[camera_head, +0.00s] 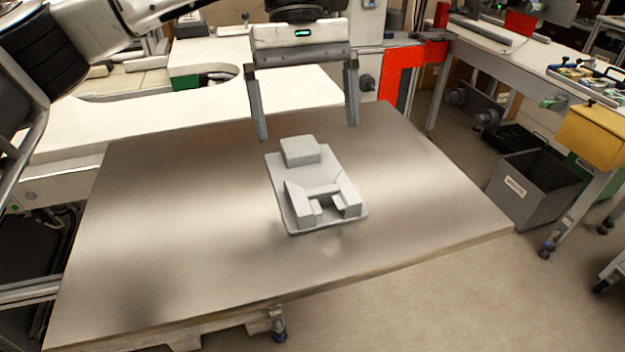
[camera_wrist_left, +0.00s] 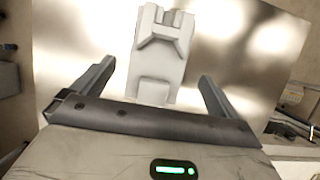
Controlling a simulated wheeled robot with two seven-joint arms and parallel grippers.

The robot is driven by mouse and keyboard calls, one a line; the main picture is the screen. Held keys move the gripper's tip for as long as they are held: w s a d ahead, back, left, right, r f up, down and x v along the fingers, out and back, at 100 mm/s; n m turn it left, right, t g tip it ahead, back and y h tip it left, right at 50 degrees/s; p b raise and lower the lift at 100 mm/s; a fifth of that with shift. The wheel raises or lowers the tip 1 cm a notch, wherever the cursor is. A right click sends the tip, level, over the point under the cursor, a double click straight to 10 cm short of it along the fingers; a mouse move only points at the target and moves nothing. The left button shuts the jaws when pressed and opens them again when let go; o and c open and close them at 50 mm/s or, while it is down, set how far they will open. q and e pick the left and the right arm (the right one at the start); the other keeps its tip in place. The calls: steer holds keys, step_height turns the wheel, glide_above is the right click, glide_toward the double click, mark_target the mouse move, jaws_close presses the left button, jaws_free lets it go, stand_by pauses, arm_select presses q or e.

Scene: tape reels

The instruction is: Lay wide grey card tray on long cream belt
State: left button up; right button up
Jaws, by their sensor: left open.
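The wide grey card tray (camera_head: 275,169) lies flat near the middle of the metal-topped table, with a raised block at its far end and a stepped block at its near end. It also shows in the left wrist view (camera_wrist_left: 153,92), between and beyond the fingers. My left gripper (camera_head: 305,133) is open and empty, above and behind the tray, its fingers spread wider than the tray. The long cream belt (camera_head: 215,108) runs behind the table, partly hidden by my left arm and gripper. My right gripper is not in view.
The metal table (camera_head: 420,210) is bare around the tray. A red bracket (camera_head: 397,75) stands behind the table. A grey bin (camera_head: 535,185) is on the floor at right, near a bench with a yellow box (camera_head: 592,135).

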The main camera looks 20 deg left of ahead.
mark_target(313, 183)
arm_select(q)
steer(key=x, duration=0.7)
steer(key=shift+s+f, duration=0.1)
steer(key=shift+f, duration=0.05)
steer(key=c, duration=0.7)
